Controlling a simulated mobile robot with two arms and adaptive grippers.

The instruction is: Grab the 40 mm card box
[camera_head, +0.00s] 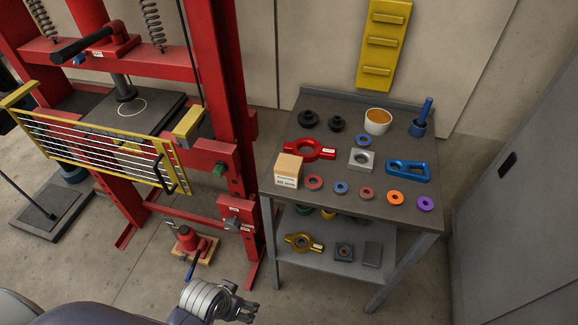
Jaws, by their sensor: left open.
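A small tan card box (288,171) with a white printed label on its front stands at the left front corner of the grey table top (321,205). The label's lower line seems to read 40 mm, but it is small. My left gripper (250,308) is at the bottom of the picture, low and in front of the table, well apart from the box. It is open and I see nothing between its fingers. My right gripper is not in view.
Several coloured rings, including a red one (314,183), lie right of the box. A red two-handled part (309,150) lies behind it. A white cup (377,121) stands farther back. A red press frame (229,90) rises left of the table.

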